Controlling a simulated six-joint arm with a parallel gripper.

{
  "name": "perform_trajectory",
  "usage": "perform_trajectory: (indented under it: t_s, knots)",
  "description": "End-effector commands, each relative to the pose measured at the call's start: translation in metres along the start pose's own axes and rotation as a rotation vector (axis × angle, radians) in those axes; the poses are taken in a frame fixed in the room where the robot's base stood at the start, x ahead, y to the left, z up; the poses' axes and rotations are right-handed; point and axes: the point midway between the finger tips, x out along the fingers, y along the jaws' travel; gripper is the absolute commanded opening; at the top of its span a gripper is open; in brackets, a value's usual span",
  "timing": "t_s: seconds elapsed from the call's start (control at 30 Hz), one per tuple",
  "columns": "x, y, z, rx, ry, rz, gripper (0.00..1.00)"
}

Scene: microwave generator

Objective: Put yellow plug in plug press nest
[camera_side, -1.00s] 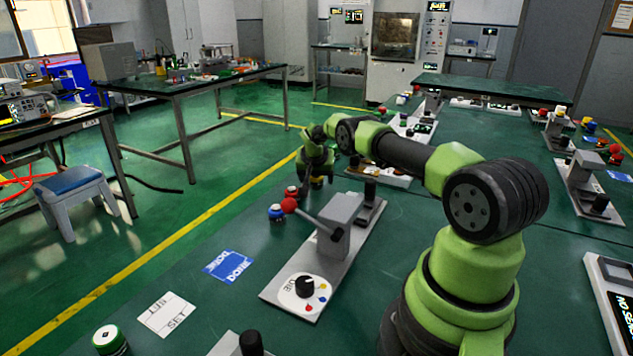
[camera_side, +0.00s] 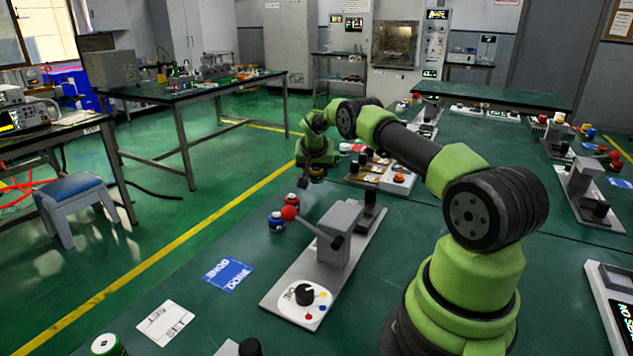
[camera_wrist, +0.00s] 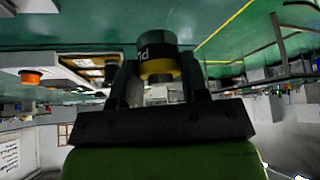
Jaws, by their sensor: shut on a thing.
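My gripper (camera_side: 317,173) is shut on the yellow plug (camera_side: 317,179), a short cylinder with a yellow band and dark grey body. In the wrist view the yellow plug (camera_wrist: 158,66) sits between both fingers, with part of a label showing. The side view shows it small, above the table, behind and left of the plug press. The plug press (camera_side: 341,225) is a grey block on a light grey base plate, with a red-knobbed lever toward the left and a dial at the near end. I cannot make out the nest clearly; the press body and lever may cover it.
A tray (camera_side: 384,175) with an orange button lies right of my gripper. A blue DONE card (camera_side: 227,274) and a white card (camera_side: 166,322) lie at the front left, with bare table around them.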

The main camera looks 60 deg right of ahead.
Motion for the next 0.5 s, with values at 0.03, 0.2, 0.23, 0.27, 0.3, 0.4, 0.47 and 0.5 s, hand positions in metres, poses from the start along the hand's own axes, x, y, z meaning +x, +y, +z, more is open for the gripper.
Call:
perform_trajectory:
  t_s: [0.03,0.2,0.23,0.27,0.3,0.4,0.47,0.5]
  knots:
    - [-0.011,0.000,-0.007,0.001,0.004,-0.002,0.14]
    - [-0.037,0.000,-0.022,0.001,0.002,-0.001,0.14]
    - [-0.040,0.000,-0.023,0.003,0.002,0.000,0.14]
    - [-0.043,0.000,-0.025,0.007,0.002,0.003,0.14]
    - [-0.046,0.001,-0.025,0.017,0.000,0.010,0.14]
    - [-0.050,0.005,-0.022,0.071,-0.002,0.043,0.14]
    - [-0.050,0.010,-0.017,0.127,-0.003,0.078,0.14]
    - [-0.050,0.014,-0.013,0.177,-0.003,0.107,0.14]
